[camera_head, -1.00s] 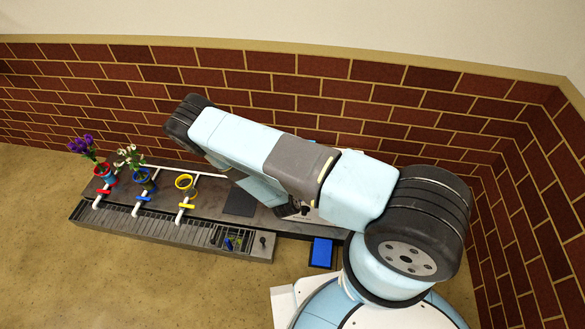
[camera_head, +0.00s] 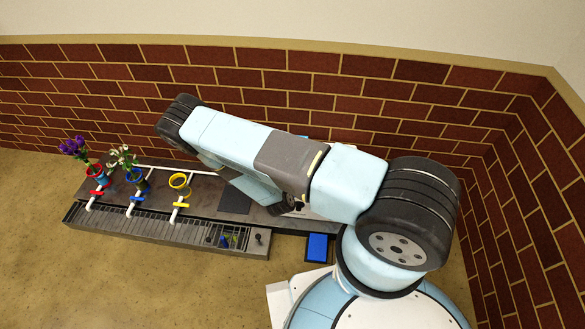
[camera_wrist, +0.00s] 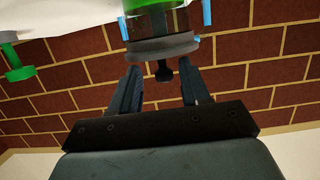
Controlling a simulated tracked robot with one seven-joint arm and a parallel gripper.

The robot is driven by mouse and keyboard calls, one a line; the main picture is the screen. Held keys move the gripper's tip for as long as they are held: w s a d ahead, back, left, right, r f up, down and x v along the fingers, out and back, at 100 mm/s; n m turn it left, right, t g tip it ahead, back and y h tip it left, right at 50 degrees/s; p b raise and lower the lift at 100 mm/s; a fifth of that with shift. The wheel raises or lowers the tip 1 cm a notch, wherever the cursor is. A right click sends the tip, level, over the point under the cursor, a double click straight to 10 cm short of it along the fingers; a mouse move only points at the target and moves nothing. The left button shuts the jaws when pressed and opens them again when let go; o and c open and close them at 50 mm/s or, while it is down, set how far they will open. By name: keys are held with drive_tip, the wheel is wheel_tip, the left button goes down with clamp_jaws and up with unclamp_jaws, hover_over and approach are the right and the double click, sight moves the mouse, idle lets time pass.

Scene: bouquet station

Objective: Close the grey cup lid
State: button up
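In the wrist view a cup (camera_wrist: 155,20) with a green band and blue clips at its sides shows at the top, cut off by the frame. Its grey lid (camera_wrist: 160,47) carries a black knob (camera_wrist: 164,72). The image appears inverted there. My gripper (camera_wrist: 160,74) is open, its two fingers spread on either side of the knob with gaps visible. I cannot tell whether the lid is fully seated. In the head view my arm hides the gripper and the cup.
A dark counter (camera_head: 205,197) holds red, blue and yellow pots (camera_head: 179,181), two with flowers, and white pipes with coloured valves. A green object (camera_wrist: 17,65) hangs at left in the wrist view. A brick wall (camera_head: 340,85) stands behind.

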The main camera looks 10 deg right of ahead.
drive_tip(key=shift+r, duration=0.1)
drive_tip(key=shift+s+a, duration=0.2)
drive_tip(key=v, duration=1.3)
drive_tip(key=shift+s, duration=0.1)
